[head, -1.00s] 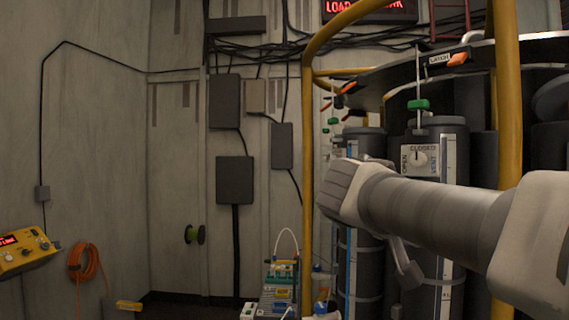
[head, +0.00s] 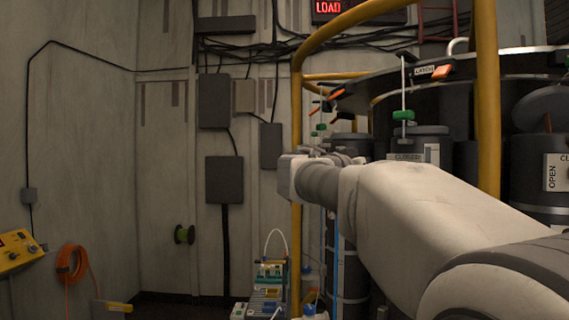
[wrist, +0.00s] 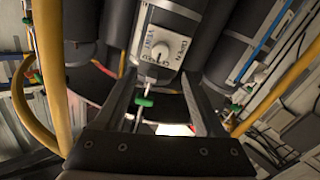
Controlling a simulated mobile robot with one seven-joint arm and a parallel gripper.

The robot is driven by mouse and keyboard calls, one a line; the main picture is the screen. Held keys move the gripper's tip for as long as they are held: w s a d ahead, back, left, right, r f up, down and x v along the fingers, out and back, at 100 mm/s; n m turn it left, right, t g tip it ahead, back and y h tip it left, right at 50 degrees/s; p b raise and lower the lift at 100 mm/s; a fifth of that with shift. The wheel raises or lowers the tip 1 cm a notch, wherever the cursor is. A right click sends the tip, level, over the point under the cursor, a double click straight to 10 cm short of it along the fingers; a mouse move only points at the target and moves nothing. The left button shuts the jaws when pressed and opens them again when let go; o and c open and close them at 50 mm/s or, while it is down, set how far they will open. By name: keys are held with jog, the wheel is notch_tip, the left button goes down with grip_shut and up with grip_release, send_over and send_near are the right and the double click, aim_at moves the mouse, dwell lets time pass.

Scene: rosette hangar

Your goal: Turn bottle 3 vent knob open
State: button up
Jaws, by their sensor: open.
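A dark bottle carries a white label panel (wrist: 166,42) with a pale round vent knob (wrist: 160,52). In the wrist view the panel appears turned over, with OPEN and VENT readable. The knob's pointer is too small to read there. My gripper (wrist: 157,76) is open, its two dark fingers reaching toward the panel on either side of the knob. The fingers look apart from the knob; the remaining gap is hard to judge. In the head view my arm covers most of a panel (head: 405,156) marked CLOSED, and its knob is hidden. No bottle number is readable.
A yellow rail post (head: 487,110) stands close to my arm, and another (head: 296,130) stands farther left. A green clip (head: 403,115) hangs above the bottles; one shows near my fingers (wrist: 145,102). Another labelled bottle (head: 538,190) stands at right.

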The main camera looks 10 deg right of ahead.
jog(key=p+x, duration=0.3)
jog(key=x, duration=0.7)
grip_shut()
